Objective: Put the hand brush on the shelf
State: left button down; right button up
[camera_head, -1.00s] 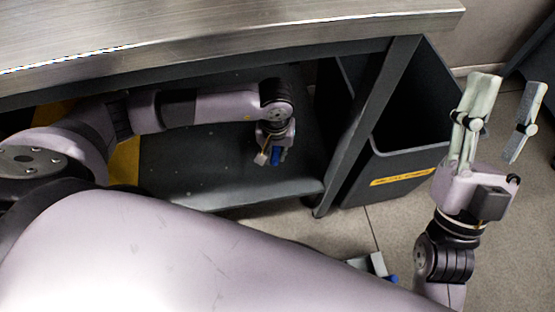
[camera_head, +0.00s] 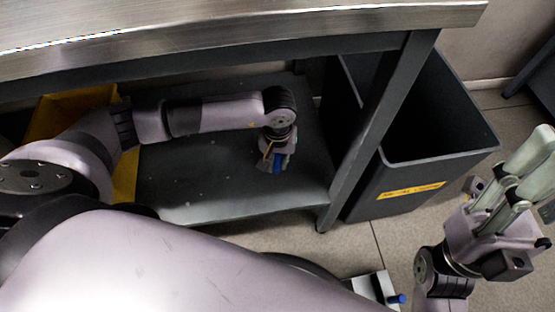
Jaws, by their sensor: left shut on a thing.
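My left gripper (camera_head: 272,158) is low over the dark lower shelf (camera_head: 200,182), under the metal table. It is small in view and seen from above. The rest of the brush is hidden or too small to make out. I cannot tell whether the brush touches the shelf. My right gripper (camera_head: 535,180) is at the right edge, partly cut off, over the floor. Its fingers stand apart, with nothing seen between them.
The steel table top (camera_head: 240,30) overhangs the shelf. A table leg (camera_head: 375,130) stands at the shelf's right end, with a dark open bin (camera_head: 430,175) beyond it. A yellow thing (camera_head: 70,105) is at the left. A pale block with a blue end (camera_head: 377,288) shows at the bottom.

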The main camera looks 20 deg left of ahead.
pick_arm(q)
jog(key=c, duration=1.4)
grip_release()
notch_tip(320, 180, up, 12)
jog(key=shift+r, duration=0.1)
jog(key=shift+s, duration=0.1)
